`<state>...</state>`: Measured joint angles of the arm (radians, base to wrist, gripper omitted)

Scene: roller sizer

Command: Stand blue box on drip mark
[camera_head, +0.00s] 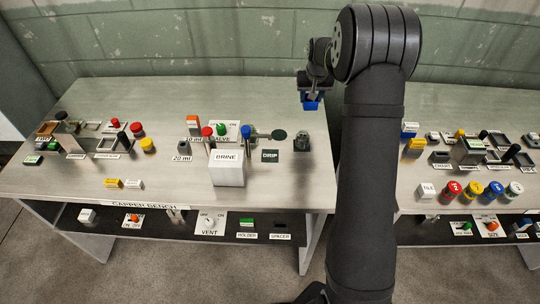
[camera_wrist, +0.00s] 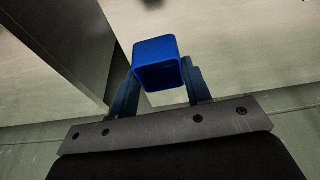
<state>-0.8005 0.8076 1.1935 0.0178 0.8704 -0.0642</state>
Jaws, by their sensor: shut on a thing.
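The blue box (camera_wrist: 157,49) is held between the two fingers of my gripper (camera_wrist: 160,82) in the wrist view. Its open end faces the camera. In the head view the blue box (camera_head: 311,103) hangs below my gripper (camera_head: 311,92), above the right end of the left bench. The drip mark (camera_head: 302,142) looks like a dark patch to the right of the label "DRIP" (camera_head: 270,156); a small dark object seems to be on or at it, too small to tell.
A white "BRINE" box (camera_head: 227,170) stands left of the label, with a dark round disc (camera_head: 279,134) on a stem behind. A gap separates the left bench (camera_head: 100,185) from the right bench (camera_head: 420,95). The left bench's back right is clear.

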